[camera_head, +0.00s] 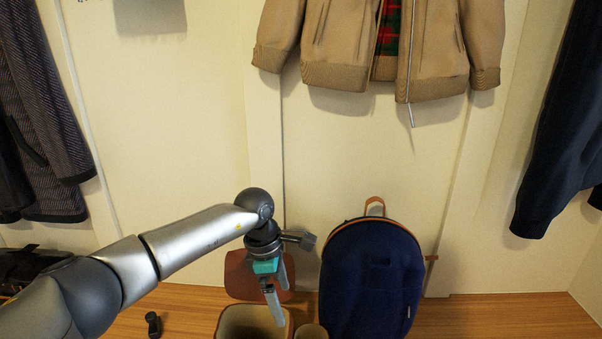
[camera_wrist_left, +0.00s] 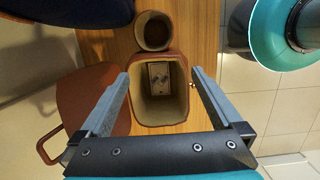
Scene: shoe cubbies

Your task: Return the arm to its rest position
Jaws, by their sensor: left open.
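My left arm comes in from the left in the head view. Its gripper (camera_head: 279,291) is open above a brown open-topped bin (camera_head: 236,335) with a pale lining. In the left wrist view the two fingers of the left gripper (camera_wrist_left: 162,88) stand wide apart, with the bin (camera_wrist_left: 184,100) seen between and beyond them. Nothing is held between the fingers. My right gripper is not in view.
A navy backpack (camera_head: 371,275) stands right of the gripper on the wooden shelf (camera_head: 490,318). A smaller round cup (camera_wrist_left: 153,32) sits beside the bin. A brown leather piece (camera_wrist_left: 95,103) is close by. A tan jacket (camera_head: 385,45) hangs above. The shelf's right side is clear.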

